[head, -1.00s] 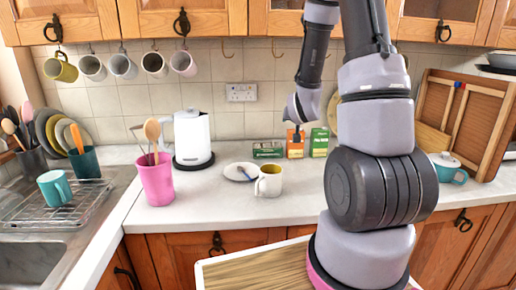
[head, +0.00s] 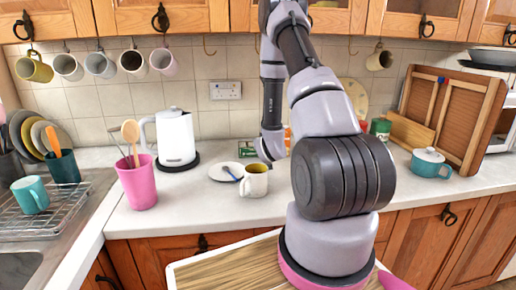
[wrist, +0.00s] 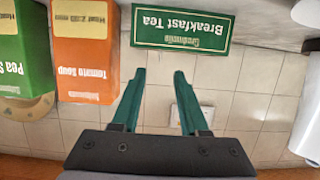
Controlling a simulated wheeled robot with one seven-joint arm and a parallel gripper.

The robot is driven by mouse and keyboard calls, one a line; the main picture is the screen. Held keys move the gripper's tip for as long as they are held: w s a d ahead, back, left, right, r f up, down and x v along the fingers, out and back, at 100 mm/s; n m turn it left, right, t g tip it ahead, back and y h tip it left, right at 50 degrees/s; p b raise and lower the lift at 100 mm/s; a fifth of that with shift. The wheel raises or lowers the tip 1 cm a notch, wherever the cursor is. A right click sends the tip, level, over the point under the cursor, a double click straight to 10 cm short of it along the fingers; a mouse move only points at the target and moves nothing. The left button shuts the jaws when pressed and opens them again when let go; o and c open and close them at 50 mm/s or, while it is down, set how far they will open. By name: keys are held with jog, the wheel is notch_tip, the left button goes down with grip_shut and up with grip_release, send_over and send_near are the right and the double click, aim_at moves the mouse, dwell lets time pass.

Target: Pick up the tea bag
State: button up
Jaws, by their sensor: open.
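I do not see a loose tea bag in either view. A green Breakfast Tea box (wrist: 181,27) appears upside down at the top of the wrist view, just beyond my fingertips. It also shows partly in the head view (head: 246,148), at the back of the counter behind the white plate. My gripper (wrist: 158,74) is open and empty, with its two green fingers apart and pointing toward the box without visibly touching it. In the head view my wrist is near the right end of the box, and the fingers are hidden.
An orange Tomato Soup box (wrist: 86,55) and a green Pea Soup box (wrist: 20,50) stand beside the tea box. In front are a white plate (head: 217,172) with a blue-handled utensil and a cream mug (head: 255,183). A white kettle (head: 176,139) stands left; a teal pot (head: 430,164) stands right.

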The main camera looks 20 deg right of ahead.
jog(key=x, duration=0.5)
jog(key=shift+f, duration=0.15)
jog(key=shift+c, duration=0.3)
grip_shut()
